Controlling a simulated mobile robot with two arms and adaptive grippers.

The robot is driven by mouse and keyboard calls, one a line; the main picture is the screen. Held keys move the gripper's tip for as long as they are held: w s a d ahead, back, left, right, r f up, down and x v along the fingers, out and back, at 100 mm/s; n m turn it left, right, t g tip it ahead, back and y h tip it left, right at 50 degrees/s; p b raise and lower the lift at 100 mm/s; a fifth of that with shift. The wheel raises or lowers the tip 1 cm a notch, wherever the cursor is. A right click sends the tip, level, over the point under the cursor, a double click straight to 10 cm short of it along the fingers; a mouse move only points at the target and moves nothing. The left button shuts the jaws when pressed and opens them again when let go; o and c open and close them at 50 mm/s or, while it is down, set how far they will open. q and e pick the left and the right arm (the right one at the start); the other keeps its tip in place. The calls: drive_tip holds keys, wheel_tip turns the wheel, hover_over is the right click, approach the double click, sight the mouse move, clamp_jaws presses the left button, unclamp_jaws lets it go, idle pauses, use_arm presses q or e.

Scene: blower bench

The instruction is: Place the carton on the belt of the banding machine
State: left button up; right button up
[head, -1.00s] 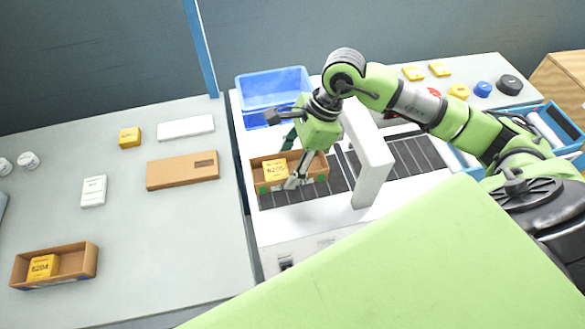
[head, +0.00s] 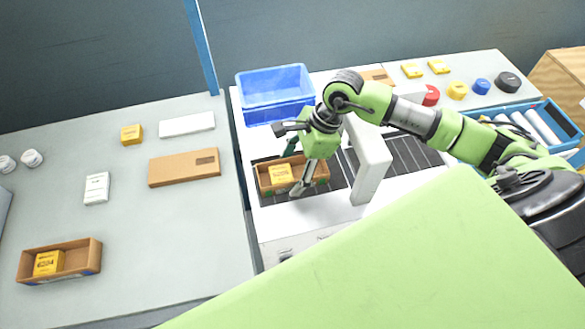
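The carton (head: 264,183) is an open brown tray with a yellow box (head: 281,174) inside. It is level, over the left part of the dark belt (head: 336,190) of the banding machine; I cannot tell whether its bottom touches the belt. My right gripper (head: 294,172) reaches down over it, one finger at the back wall and one at the front wall, shut on the carton. The machine's white arch (head: 370,165) stands just right of the carton. My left gripper is not in view.
A blue bin (head: 276,112) stands behind the belt. The left table holds another open carton (head: 86,262) with a yellow box, a flat brown box (head: 180,169) and white boxes. A blue tray (head: 560,120) and coloured rolls stand at right.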

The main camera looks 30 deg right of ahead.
drive_tip(key=shift+r, duration=0.25)
drive_tip(key=b+v, duration=0.2)
drive_tip(key=v, duration=1)
drive_tip(key=shift+b, duration=0.3)
